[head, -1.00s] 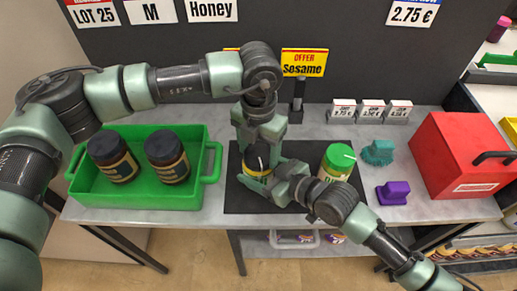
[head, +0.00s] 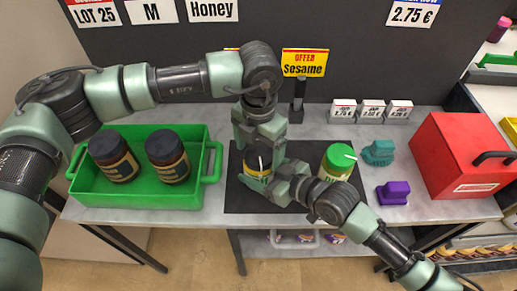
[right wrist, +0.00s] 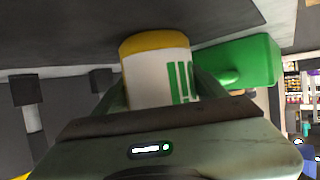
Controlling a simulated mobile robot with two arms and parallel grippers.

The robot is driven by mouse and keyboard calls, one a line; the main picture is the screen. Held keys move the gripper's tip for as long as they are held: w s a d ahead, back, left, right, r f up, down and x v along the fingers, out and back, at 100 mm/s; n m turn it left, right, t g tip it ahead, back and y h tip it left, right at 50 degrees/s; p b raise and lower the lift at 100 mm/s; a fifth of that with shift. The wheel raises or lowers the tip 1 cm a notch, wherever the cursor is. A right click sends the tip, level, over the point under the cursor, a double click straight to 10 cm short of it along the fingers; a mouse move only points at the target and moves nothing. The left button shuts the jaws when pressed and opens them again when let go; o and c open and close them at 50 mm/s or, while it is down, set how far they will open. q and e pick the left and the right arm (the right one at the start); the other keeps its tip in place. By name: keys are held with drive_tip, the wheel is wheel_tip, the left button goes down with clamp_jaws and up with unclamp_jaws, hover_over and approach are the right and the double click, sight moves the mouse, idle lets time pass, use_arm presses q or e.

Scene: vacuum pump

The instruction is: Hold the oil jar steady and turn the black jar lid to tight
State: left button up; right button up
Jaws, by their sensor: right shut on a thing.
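The oil jar (head: 257,183) stands on the dark mat. Its black lid (head: 256,160) shows partly under my left gripper. My left gripper (head: 264,152) points down at the lid from above; its fingertips are mostly hidden, so I cannot tell how far it is closed. My right gripper (head: 275,186) reaches in from the right, low on the jar, and is shut on its body. In the right wrist view the jar (right wrist: 158,75), with a yellow band and a white label with green stripes, sits between the fingers; that view hides the lid.
A green tray (head: 125,198) with two dark jars stands left. A green-lidded jar (head: 338,160) stands on the mat (head: 233,204) close to my right arm. Teal (head: 379,152) and purple (head: 392,193) pieces and a red box (head: 462,150) are further right. Small price cards stand behind.

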sight(259, 154)
use_arm(q)
drive_tip(key=n, duration=0.3)
drive_tip(key=shift+d, duration=0.1)
drive_tip(key=n, duration=1.1)
wheel_tip(259, 154, up, 12)
drive_tip(key=shift+n, duration=0.3)
use_arm(e)
drive_tip(key=o, duration=2.1)
drive_tip(key=shift+c, duration=0.2)
